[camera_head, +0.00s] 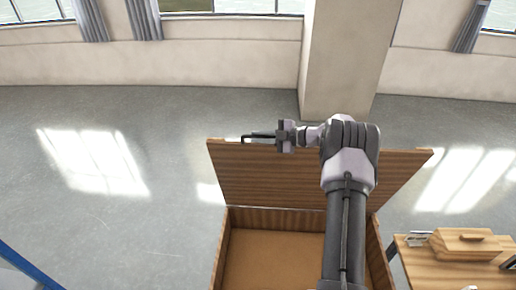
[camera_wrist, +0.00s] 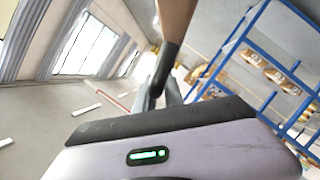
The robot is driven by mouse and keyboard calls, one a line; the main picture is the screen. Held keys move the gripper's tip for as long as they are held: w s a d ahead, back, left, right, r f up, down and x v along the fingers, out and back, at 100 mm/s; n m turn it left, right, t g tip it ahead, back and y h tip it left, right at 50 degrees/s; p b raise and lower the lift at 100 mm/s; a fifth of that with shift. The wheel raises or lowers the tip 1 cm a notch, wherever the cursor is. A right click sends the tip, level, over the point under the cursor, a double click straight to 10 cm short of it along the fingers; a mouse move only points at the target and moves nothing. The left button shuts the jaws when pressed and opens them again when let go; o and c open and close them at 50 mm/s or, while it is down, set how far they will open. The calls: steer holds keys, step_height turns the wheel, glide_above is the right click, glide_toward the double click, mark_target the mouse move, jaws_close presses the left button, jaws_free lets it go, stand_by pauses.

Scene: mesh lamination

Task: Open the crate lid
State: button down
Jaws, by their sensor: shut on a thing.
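The wooden crate (camera_head: 226,255) stands in front of me, and its inside shows brown and bare where my arm does not cover it. Its lid (camera_head: 265,182) is raised and stands steeply up from the far edge of the crate. My gripper (camera_head: 258,136) is at the lid's top edge, left of the middle, shut on a dark handle-like part there. In the wrist view the lid shows as a narrow brown strip (camera_wrist: 178,18), nearly edge-on, with the gripper fingers (camera_wrist: 166,90) at its near end. My arm hides part of the lid and the crate's right inside.
A wooden table (camera_head: 430,268) with a small wooden box (camera_head: 466,244) stands close right of the crate. A pillar (camera_head: 345,60) rises behind the lid. A blue shelf rack (camera_wrist: 245,40) with boxes shows in the wrist view.

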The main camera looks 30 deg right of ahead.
steer(key=shift+w+d+r, duration=0.15)
steer(key=shift+w+d, duration=0.25)
steer(key=shift+w, duration=0.2)
steer(key=shift+w+d+r, duration=0.15)
steer(key=shift+w+d, duration=0.2)
steer(key=shift+w, duration=0.2)
steer(key=c, duration=1.5)
jaws_free()
steer(key=shift+d, duration=0.1)
steer(key=shift+o, duration=0.2)
steer(key=b+v, duration=0.2)
steer(key=v, duration=1.5)
steer(key=shift+b, duration=0.3)
steer(key=shift+s+d, duration=0.1)
